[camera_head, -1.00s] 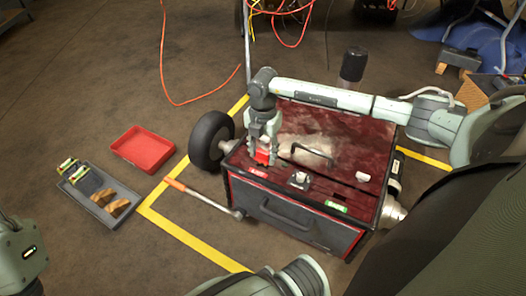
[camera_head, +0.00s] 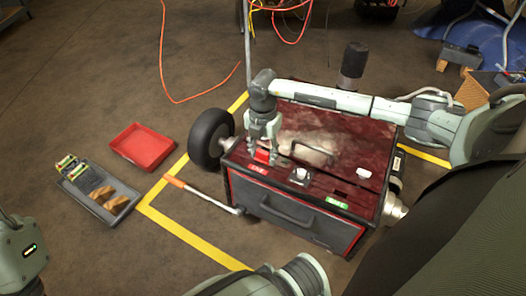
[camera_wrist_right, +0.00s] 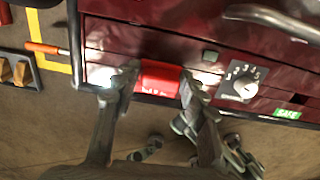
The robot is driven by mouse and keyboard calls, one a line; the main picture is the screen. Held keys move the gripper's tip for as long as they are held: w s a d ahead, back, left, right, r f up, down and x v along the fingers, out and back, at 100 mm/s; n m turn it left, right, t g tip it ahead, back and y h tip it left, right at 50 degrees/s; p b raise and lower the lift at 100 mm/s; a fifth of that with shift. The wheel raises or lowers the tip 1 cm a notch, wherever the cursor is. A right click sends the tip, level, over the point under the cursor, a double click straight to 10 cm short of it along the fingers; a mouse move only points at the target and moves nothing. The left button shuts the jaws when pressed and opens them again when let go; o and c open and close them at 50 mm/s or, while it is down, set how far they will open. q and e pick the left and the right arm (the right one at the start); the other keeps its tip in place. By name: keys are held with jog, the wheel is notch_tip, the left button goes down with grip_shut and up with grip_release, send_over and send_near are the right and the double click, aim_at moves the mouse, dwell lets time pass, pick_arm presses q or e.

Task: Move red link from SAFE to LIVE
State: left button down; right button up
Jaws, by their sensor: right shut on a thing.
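The red link (camera_head: 262,156) is between the fingers of my right gripper (camera_head: 263,157), which is shut on it. They are at the front left of the dark red box's top, just behind the red label (camera_head: 258,169). In the right wrist view the red link (camera_wrist_right: 160,78) sits between both fingertips (camera_wrist_right: 160,82). Whether it is seated in the box or raised is hard to tell. The green SAFE label (camera_head: 337,202) is at the front right; it also shows in the right wrist view (camera_wrist_right: 287,114). My left gripper is out of view.
A dial knob (camera_head: 299,177) stands between the two labels, with a carrying handle (camera_head: 312,152) behind it. A dark cylinder (camera_head: 353,66) rises behind the box. A red tray (camera_head: 142,147), a grey parts tray (camera_head: 104,206) and an orange-handled bar (camera_head: 203,194) lie to the left.

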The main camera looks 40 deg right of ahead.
jog(key=shift+f, duration=0.45)
jog(key=o, duration=1.2)
notch_tip(320, 180, up, 12)
jog(key=shift+r, duration=0.1)
